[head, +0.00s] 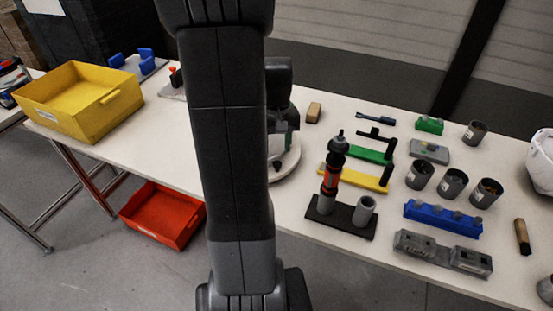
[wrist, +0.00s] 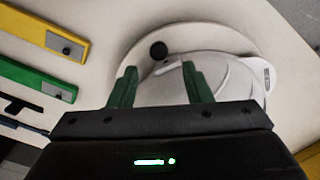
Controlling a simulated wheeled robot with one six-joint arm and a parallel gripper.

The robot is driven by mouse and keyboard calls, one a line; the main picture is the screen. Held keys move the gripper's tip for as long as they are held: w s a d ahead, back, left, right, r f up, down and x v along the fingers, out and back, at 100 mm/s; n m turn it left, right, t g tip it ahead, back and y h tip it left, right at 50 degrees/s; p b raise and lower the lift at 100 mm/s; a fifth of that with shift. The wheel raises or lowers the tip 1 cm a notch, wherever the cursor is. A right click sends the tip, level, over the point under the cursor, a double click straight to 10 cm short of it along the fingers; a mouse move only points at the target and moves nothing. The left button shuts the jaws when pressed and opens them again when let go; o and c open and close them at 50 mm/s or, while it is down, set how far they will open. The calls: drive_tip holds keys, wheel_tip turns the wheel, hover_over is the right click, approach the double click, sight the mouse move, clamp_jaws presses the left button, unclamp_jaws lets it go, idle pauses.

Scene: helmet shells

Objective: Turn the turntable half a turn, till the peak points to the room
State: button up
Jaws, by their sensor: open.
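The turntable (wrist: 205,36) is a pale round disc on the white table. A white helmet shell (wrist: 228,72) sits on it, partly hidden by my gripper. I cannot tell for sure which way its peak points. A dark round knob (wrist: 158,50) stands near the disc's edge. My gripper (wrist: 160,84) is open, its two green fingers apart and empty. In the wrist view the knob shows between and beyond the fingertips; I see no contact. In the head view my arm hides most of the turntable (head: 288,163), and only its right part shows.
Right of the turntable stand a black base with an orange-and-black tool (head: 331,178), green (head: 370,155) and yellow (head: 358,178) bars, grey cups (head: 453,183) and a blue rack (head: 442,218). A yellow bin (head: 80,100) is at left. A red bin (head: 162,215) is below the table.

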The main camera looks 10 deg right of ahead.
sight(277, 163)
wheel_tip(277, 163, down, 6)
drive_tip(key=shift+d+r, duration=0.1)
drive_tip(key=shift+c, duration=0.5)
clamp_jaws()
